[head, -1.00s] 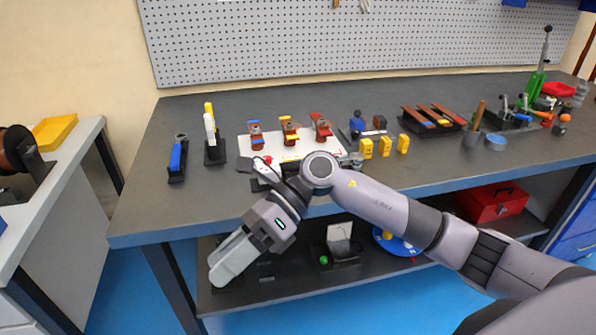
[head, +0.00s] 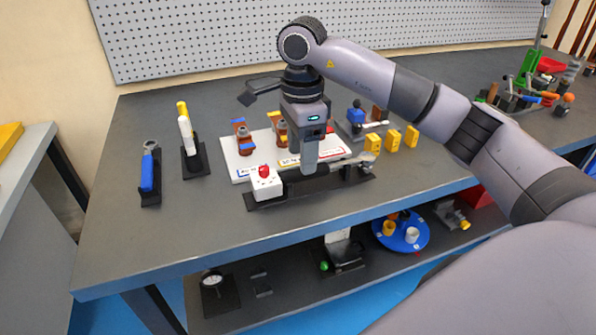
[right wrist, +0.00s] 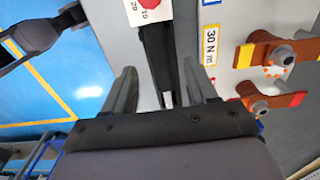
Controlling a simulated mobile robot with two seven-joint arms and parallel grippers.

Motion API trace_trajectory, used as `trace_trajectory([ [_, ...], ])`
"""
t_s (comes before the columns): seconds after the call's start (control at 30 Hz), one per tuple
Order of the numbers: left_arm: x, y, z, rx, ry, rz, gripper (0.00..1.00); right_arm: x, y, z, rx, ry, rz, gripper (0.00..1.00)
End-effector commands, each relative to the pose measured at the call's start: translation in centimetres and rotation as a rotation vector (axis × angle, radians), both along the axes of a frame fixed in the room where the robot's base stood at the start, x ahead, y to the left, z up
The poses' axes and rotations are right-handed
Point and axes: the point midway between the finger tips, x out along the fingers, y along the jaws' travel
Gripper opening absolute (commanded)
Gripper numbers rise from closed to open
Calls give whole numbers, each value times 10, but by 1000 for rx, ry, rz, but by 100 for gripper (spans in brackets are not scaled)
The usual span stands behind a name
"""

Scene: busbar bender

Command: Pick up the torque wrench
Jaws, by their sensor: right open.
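The torque wrench (head: 345,162) appears as a grey shaft with a round head at its right end, lying along a black stand (head: 262,205) near the front of the bench. My right gripper (head: 308,168) points down right over the middle of the wrench and hides part of it. In the right wrist view the right gripper (right wrist: 160,85) is open, its two fingers either side of a long dark bar (right wrist: 157,50). I cannot tell whether the fingers touch it. My left gripper is not in view.
A white box with a red button (head: 265,184) sits at the stand's left end. A white board (head: 238,168) with brown clamps lies behind. A blue-handled tool (head: 147,173) and a white-and-yellow tool (head: 187,133) stand left. Yellow blocks (head: 393,138) stand right. The bench's front left is clear.

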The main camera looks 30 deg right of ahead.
Motion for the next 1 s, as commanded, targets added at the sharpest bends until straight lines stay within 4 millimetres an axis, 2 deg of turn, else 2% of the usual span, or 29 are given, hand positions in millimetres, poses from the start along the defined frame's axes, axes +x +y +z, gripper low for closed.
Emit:
trace_trajectory([
  [0.3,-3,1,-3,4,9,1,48,-1,0,-45,1,3,2,57],
  [0.43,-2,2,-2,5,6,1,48,-1,0,-52,1,-1,1,57],
  [0.63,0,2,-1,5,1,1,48,-1,0,-52,1,-1,1,57],
  [0.8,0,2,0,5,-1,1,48,-1,0,-52,1,-1,1,2],
  [1.0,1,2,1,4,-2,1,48,0,0,-50,2,-4,1,0],
])
